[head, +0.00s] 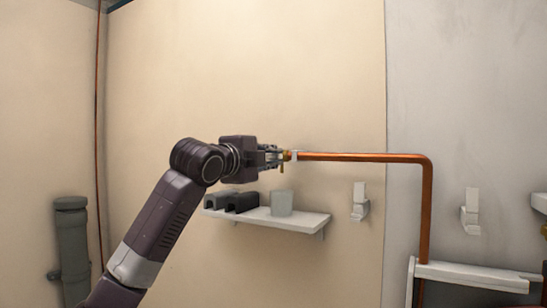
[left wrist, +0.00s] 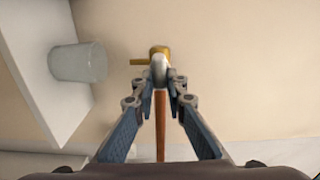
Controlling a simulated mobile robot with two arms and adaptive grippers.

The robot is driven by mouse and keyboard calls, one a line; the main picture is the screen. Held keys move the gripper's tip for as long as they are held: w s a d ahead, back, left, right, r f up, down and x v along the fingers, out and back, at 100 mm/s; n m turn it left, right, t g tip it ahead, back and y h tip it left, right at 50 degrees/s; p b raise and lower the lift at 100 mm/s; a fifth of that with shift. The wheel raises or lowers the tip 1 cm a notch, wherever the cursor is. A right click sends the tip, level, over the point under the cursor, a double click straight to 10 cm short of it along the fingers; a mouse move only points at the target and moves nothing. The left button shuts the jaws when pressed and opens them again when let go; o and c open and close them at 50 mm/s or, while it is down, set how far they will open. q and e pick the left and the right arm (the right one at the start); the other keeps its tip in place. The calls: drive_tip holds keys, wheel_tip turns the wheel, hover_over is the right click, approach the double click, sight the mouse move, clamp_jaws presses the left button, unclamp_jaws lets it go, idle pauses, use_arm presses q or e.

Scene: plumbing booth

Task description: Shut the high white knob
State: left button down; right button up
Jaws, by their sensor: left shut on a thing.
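The high white knob (left wrist: 159,68) sits at the valve on the end of a copper pipe (head: 360,157). In the left wrist view it is a small pale rounded piece in front of a brass fitting (left wrist: 159,51). My left gripper (head: 279,156) reaches the pipe's left end in the head view. In the left wrist view my left gripper's fingertips (left wrist: 160,79) are on both sides of the knob, closed on it. The fingers partly hide the knob in the head view. My right gripper is in neither view.
A white shelf (head: 305,222) with a pale cup (head: 282,203) and dark blocks (head: 242,202) is below my gripper. White wall brackets (head: 360,201) are to the right. A grey-green pipe (head: 72,250) stands at left. The wall above is clear.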

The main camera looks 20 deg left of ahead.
use_arm(q)
drive_tip(key=shift+m, duration=0.3)
idle(0.4)
drive_tip(key=c, duration=1.9)
unclamp_jaws()
drive_tip(key=shift+c, duration=0.2)
drive_tip(key=shift+s, duration=0.1)
drive_tip(key=s+a, duration=0.1)
drive_tip(key=s, duration=1)
drive_tip(key=shift+s+a, duration=0.25)
drive_tip(key=shift+s, duration=0.05)
drive_tip(key=shift+f, duration=0.15)
